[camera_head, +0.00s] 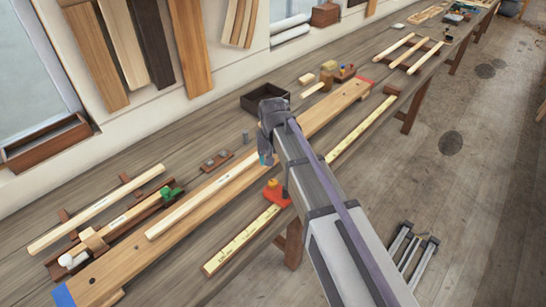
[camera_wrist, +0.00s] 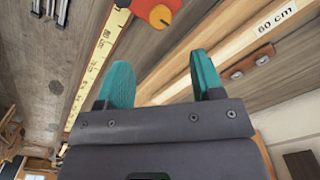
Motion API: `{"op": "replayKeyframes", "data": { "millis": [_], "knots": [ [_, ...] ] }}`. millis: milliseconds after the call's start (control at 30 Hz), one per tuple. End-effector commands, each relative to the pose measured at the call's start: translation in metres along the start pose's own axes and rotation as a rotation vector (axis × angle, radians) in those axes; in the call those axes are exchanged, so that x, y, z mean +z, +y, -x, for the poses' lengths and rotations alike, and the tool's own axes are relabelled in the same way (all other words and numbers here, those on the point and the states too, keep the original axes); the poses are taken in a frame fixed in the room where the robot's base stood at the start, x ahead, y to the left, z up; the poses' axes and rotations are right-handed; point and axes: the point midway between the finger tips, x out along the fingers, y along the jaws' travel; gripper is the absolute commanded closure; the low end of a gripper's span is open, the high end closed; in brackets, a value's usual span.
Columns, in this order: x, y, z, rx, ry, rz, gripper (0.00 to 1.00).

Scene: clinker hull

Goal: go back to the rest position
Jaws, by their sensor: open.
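My gripper (camera_head: 266,158) is over the long workbench (camera_head: 215,118), beside the long pale plank, with its fingers pointing down; my arm hides part of it in the head view. In the wrist view my gripper (camera_wrist: 163,78) has its two teal fingers apart, with nothing between them. A pale wooden strip (camera_wrist: 225,48) with a "60 cm" label lies behind the fingers there. A red-orange tool with a yellow knob (camera_head: 277,193) stands at the plank's front edge; it also shows at the top of the wrist view (camera_wrist: 158,10).
A yellow measuring rule (camera_head: 240,240) runs along the bench front. A dark open box (camera_head: 265,96) stands behind my arm. At the left are strips and a green clamp (camera_head: 172,194). Small blocks (camera_head: 328,76) lie farther right. The floor (camera_head: 440,190) is mostly clear.

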Motion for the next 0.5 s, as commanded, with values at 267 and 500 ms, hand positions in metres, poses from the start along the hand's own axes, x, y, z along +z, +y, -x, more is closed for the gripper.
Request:
{"op": "replayKeyframes", "data": {
  "millis": [267,500],
  "knots": [
    [0.048,0.019,-0.006,0.001,0.0,0.075,0.39],
    [0.176,0.127,-0.038,0.001,0.0,-0.025,0.39]
  ]
}}
